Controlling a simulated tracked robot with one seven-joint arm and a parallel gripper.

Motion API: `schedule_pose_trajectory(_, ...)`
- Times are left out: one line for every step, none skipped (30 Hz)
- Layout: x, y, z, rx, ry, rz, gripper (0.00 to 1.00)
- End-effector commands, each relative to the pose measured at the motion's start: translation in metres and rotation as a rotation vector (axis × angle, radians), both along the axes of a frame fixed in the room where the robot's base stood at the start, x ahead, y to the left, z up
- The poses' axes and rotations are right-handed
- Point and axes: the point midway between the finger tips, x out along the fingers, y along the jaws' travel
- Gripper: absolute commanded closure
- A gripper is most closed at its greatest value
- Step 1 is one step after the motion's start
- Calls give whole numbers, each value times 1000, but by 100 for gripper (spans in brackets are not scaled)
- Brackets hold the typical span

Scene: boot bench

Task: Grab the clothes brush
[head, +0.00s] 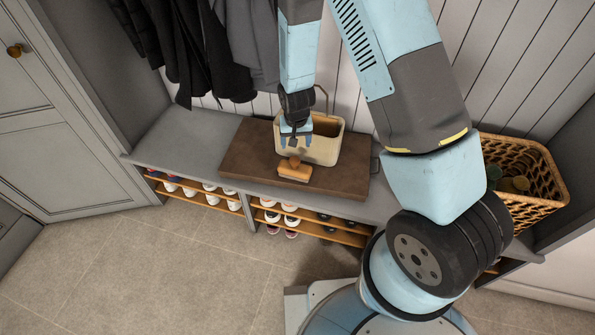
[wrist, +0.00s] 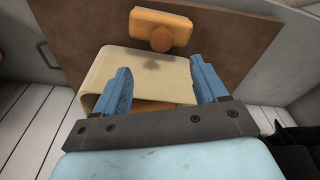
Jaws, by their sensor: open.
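The clothes brush (head: 294,173) is an orange-brown wooden block with a round knob on top. It lies on a dark brown board (head: 238,160) on the bench, in front of a cream bin (head: 324,150). In the wrist view the brush (wrist: 160,30) shows whole at the top, beyond the fingertips. My gripper (head: 296,138) is open and empty, pointing down over the cream bin's near side, behind the brush and apart from it. In the wrist view the blue fingers of my gripper (wrist: 161,68) stand wide apart above the bin (wrist: 105,75).
The bin has a thin upright handle. Dark coats (head: 205,50) hang behind at the left. A wicker basket (head: 525,180) with dark round items stands at the right. Shoes (head: 275,216) fill shelves under the grey bench (head: 185,135). The board left of the brush is clear.

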Motion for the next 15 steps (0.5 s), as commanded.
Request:
schedule_pose_trajectory(0,0,-6,-1,3,-1,28)
schedule_pose_trajectory(1,-1,-10,-1,3,-1,28)
schedule_pose_trajectory(2,-1,-15,-1,2,-1,28)
schedule_pose_trajectory(3,-1,-19,-1,2,-1,28)
schedule_pose_trajectory(3,-1,-23,-1,2,-1,28)
schedule_pose_trajectory(4,-1,-28,-1,3,-1,28)
schedule_pose_trajectory(5,-1,-32,-1,2,0,28)
schedule_pose_trajectory(5,-1,-36,-1,2,0,28)
schedule_pose_trajectory(6,-1,-42,-1,2,0,28)
schedule_pose_trajectory(6,-1,-45,-1,2,0,28)
schedule_pose_trajectory(7,-1,-50,-1,3,0,28)
schedule_pose_trajectory(8,-1,-55,-1,3,0,28)
schedule_pose_trajectory(9,0,-58,0,1,0,28)
schedule_pose_trajectory(9,0,-62,0,1,0,28)
schedule_pose_trajectory(10,0,-66,0,2,0,28)
